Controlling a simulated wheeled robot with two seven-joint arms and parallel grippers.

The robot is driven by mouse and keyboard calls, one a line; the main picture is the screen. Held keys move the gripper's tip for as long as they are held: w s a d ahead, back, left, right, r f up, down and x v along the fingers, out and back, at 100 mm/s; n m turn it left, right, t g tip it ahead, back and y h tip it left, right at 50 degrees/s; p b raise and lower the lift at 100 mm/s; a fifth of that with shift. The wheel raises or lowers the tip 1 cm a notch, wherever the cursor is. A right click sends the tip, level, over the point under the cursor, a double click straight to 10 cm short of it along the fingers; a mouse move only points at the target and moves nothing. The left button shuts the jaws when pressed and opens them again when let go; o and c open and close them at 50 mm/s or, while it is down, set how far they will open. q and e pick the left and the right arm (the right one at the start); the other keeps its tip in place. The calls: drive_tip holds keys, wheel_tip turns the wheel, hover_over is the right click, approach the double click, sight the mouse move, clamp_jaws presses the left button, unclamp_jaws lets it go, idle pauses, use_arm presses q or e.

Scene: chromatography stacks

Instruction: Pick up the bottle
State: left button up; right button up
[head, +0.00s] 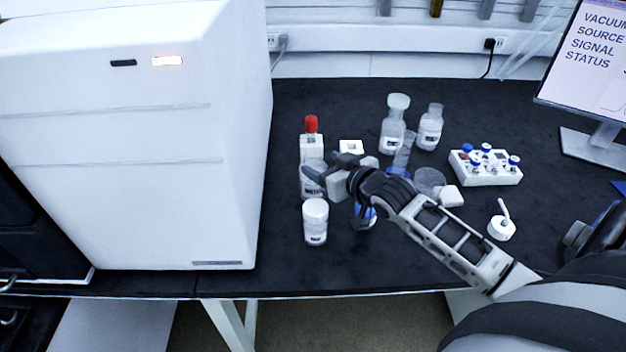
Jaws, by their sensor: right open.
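Several bottles stand on the dark bench. A clear labelled bottle (311,187) stands at the left of the group, just in front of a white bottle with a red cap (311,143). A white-lidded jar (316,224) stands nearest the front edge. Two clear bottles, one with a pale lid (393,128) and one beside it (430,129), stand farther back. My right gripper (327,170) reaches in from the right, its jaws open beside the clear labelled bottle. It partly covers that bottle, and I cannot tell whether it touches. My left gripper is out of view.
A large white instrument (130,150) stands close on the left. A white rack with blue-capped vials (486,167), a small white pot (501,228) and a monitor (590,70) are to the right. Glassware (428,181) lies behind my right forearm. The front right bench is mostly clear.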

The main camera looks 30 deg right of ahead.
sight(319, 161)
drive_tip(key=x, duration=0.5)
drive_tip(key=shift+w+d+f, duration=0.25)
drive_tip(key=shift+w, duration=0.1)
clamp_jaws()
